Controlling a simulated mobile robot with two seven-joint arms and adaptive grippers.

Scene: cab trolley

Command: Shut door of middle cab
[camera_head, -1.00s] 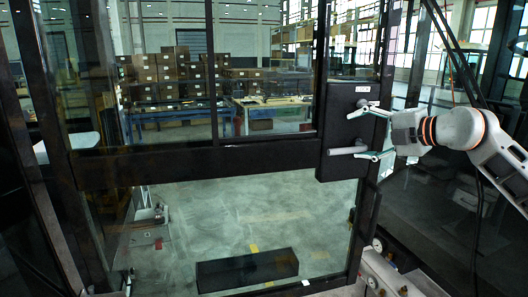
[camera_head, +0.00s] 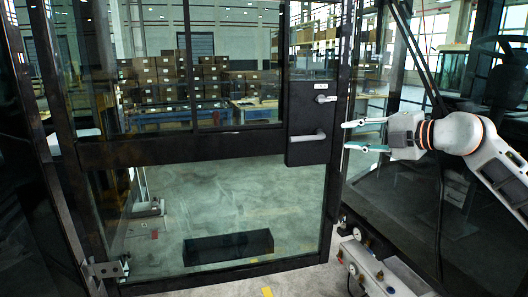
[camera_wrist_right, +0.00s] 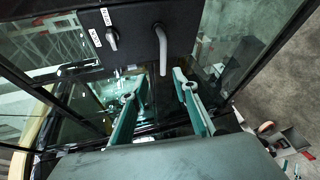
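The cab door (camera_head: 210,145) is a dark frame with glass panes and fills the left and middle of the head view. Its black lock box (camera_head: 308,125) carries a small upper knob (camera_head: 325,99) and a grey bar handle (camera_head: 308,136). My right gripper (camera_head: 345,136) is open, its two fingers spread and pointing left at the door's right edge, empty. In the right wrist view the fingers (camera_wrist_right: 158,92) are apart, with the lock box (camera_wrist_right: 135,45) and handle (camera_wrist_right: 161,50) beyond them. I cannot tell whether a finger touches the door. My left gripper is not in view.
A dark cab post and cable stand right of the door. Cab glass and a steering wheel (camera_head: 500,45) show at right. A pale base with fittings (camera_head: 385,272) lies below. Stacked boxes (camera_head: 160,80) stand far behind the glass.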

